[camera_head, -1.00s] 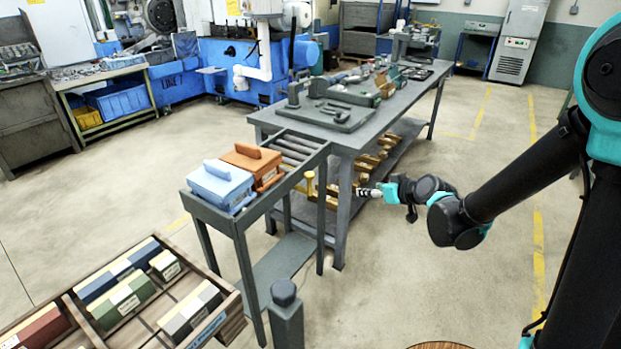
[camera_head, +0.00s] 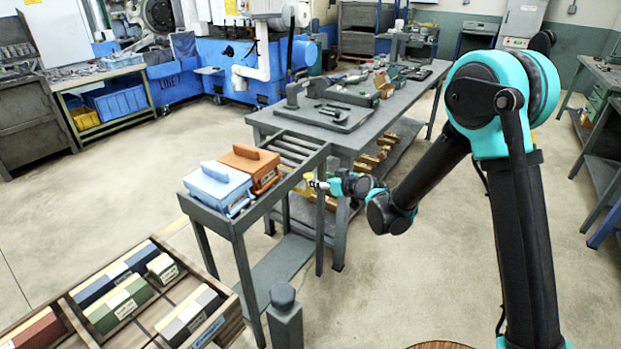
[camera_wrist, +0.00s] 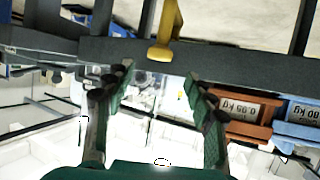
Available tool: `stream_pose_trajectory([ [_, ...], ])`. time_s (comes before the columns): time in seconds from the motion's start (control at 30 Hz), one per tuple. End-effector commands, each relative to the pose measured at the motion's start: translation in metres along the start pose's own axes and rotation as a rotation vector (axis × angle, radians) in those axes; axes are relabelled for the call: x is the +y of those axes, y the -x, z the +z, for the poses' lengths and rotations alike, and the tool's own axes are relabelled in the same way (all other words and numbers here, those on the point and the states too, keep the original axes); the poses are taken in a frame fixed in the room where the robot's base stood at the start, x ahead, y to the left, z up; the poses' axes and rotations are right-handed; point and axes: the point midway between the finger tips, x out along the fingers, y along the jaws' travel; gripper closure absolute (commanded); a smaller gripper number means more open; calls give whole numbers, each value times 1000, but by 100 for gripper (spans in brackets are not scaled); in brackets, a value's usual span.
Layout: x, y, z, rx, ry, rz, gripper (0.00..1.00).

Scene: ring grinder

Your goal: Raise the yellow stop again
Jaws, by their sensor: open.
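The yellow stop (camera_head: 306,187) is at the right side of the roller rack (camera_head: 262,206), beside the orange box (camera_head: 250,166). In the wrist view the yellow stop (camera_wrist: 168,30) is a bar with a rounded end, lying across the dark rail (camera_wrist: 110,50). My gripper (camera_head: 314,184) is close to the stop in the head view and partly overlaps it. In the wrist view my gripper (camera_wrist: 159,75) is open, with the stop's end just beyond and between its fingertips. Nothing is between the fingers.
A blue box (camera_head: 217,186) stands beside the orange box on the rack. Behind is a grey workbench (camera_head: 410,102) with tools. A drawer tray (camera_head: 222,318) of labelled blocks is at the lower left, and a grey post (camera_head: 285,322) stands near it. Open floor lies right of the rack.

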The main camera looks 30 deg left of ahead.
Motion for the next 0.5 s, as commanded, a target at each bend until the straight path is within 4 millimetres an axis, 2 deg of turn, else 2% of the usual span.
stream_pose_trajectory([
  [0.03,0,-11,0,0,0,0,45],
  [0.2,0,-43,0,1,0,0,45],
  [0.33,0,-61,0,1,1,0,45],
  [0.5,0,-75,0,1,-1,0,45],
])
